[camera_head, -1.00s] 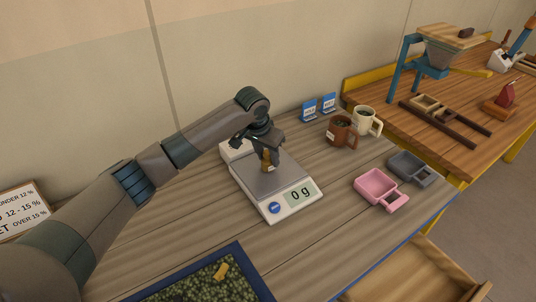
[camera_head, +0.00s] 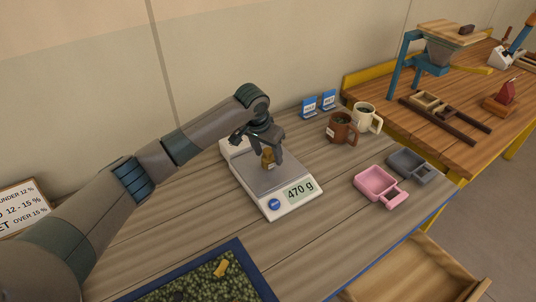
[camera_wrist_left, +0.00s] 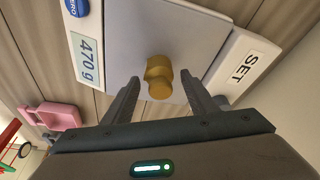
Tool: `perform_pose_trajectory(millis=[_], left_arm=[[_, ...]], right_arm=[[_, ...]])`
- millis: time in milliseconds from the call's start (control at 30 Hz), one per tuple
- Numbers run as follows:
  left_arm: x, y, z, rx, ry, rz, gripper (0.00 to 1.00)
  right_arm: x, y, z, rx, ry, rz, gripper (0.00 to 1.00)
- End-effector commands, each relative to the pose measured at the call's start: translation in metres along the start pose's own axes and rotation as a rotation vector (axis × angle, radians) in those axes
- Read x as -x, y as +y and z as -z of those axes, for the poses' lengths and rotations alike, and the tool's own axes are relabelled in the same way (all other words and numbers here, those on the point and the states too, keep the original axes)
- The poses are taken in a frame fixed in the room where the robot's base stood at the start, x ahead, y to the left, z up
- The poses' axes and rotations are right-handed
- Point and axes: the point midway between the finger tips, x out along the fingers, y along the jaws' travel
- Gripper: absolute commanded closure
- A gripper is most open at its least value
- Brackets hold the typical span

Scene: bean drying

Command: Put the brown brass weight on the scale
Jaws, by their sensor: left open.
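The brown brass weight (camera_head: 268,158) stands on the plate of the white scale (camera_head: 293,207), and the display reads 470 g. My left gripper (camera_head: 265,150) is just above and around the weight. In the left wrist view the weight (camera_wrist_left: 158,77) sits between the two fingers of the left gripper (camera_wrist_left: 158,95), with a gap on each side, so the gripper is open. The scale (camera_wrist_left: 228,62) also shows there with its 470 g display. My right gripper is not in view.
A brown mug (camera_head: 341,129) and a cream mug (camera_head: 366,118) stand right of the scale, with a pink scoop tray (camera_head: 376,184) and a grey one (camera_head: 408,164) nearer. A blue-edged tray of beans (camera_head: 238,254) lies in front. A second wooden bench (camera_head: 455,150) stands at right.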

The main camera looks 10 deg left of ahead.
Motion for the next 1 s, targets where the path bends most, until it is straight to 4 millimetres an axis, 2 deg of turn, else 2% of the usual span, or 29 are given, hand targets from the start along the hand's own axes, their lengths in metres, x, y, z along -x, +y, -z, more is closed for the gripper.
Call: perform_pose_trajectory(millis=[167,500,700,1000], left_arm=[[0.017,0.0,0.0,-0.001,0.002,-0.001,0.48],[0.075,-0.001,0.001,0.0,0.004,0.001,0.48],[0.104,0.0,0.001,0.0,0.002,0.0,0.48],[0.117,0.0,0.0,0.001,0.0,0.0,0.48]], right_arm=[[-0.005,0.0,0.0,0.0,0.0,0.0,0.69],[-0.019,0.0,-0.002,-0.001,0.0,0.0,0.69],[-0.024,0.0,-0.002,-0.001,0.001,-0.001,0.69],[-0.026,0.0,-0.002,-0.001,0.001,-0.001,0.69]])
